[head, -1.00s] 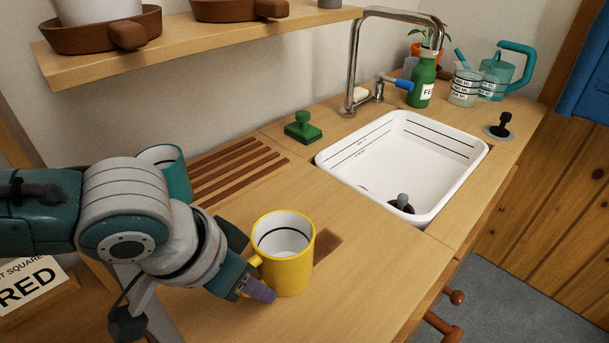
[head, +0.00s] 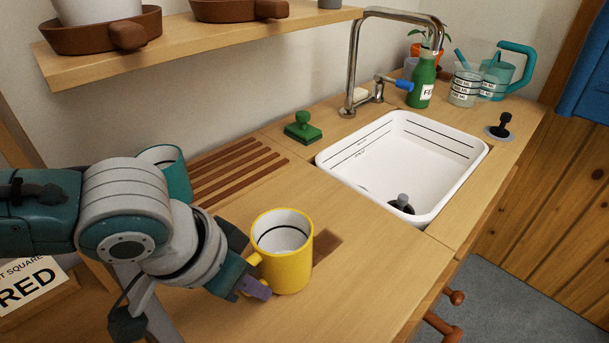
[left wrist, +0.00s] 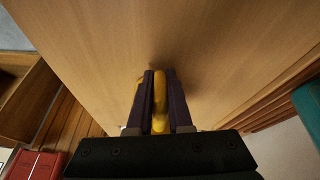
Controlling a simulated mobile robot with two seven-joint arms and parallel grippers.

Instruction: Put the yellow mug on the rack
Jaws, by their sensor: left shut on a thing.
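The yellow mug (head: 283,258) is upright at the front of the wooden counter, its open top facing up and its handle toward my left gripper. My left gripper (head: 256,274) is shut on the mug's handle. In the left wrist view the yellow handle (left wrist: 159,100) is between the two purple fingers (left wrist: 160,112). I cannot tell for sure whether the mug's base touches the counter. The slatted drying rack (head: 232,172), a row of brown wooden strips, lies behind the mug and is bare in its middle. My right gripper is not in view.
A teal mug (head: 172,170) stands at the rack's left end, behind my left arm. A white sink (head: 400,165) is to the right, with a tall faucet (head: 352,60). A shelf (head: 205,42) hangs above.

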